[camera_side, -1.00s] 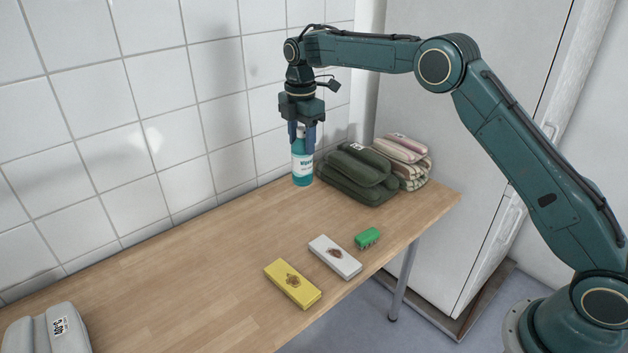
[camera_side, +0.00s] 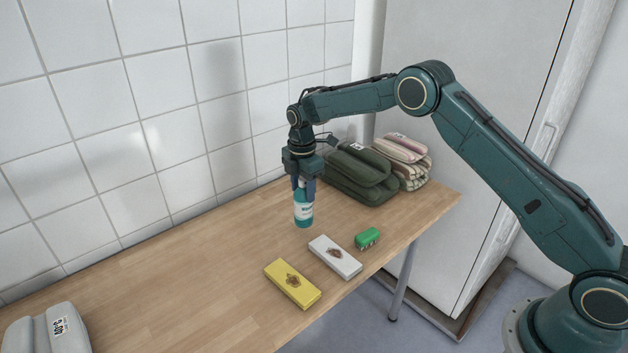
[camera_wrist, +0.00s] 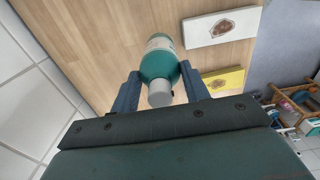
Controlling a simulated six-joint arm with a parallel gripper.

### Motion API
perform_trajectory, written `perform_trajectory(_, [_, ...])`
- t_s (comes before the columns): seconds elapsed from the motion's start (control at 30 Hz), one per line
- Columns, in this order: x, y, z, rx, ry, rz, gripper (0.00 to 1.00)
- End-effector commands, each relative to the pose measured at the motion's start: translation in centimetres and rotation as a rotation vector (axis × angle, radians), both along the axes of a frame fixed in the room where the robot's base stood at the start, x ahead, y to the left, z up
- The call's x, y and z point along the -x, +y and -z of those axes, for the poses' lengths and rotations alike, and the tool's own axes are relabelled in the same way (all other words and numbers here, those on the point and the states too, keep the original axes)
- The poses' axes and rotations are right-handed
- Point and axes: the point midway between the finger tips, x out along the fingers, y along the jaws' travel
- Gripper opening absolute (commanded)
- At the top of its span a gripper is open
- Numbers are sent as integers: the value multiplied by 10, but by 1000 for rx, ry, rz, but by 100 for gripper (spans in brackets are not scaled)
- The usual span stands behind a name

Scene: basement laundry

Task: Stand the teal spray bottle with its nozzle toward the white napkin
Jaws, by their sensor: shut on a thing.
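The teal spray bottle (camera_side: 303,210) with a white label is upright in my gripper (camera_side: 304,183). It also shows in the wrist view (camera_wrist: 160,64), with its pale cap toward the camera between the two fingers. My gripper (camera_wrist: 160,85) is shut on the bottle near its top. I cannot tell which way the nozzle points, or whether the base touches the table. The white napkin (camera_side: 335,256), a flat folded block with a brown emblem, lies in front and to the right of the bottle. It also shows in the wrist view (camera_wrist: 222,27).
Dark green folded towels (camera_side: 355,175) and striped towels (camera_side: 405,160) stand at the back. A grey bundle (camera_side: 48,330) is front left. The table's left middle is clear.

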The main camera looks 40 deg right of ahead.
Motion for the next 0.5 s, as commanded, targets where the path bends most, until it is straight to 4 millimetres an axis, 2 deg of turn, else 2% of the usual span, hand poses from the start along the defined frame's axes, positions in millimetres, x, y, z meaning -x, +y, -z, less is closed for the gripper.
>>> perform_trajectory(0.17, [0,0,4,0,-1,0,0])
perform_trajectory(0.5, [0,0,39,0,0,0,0])
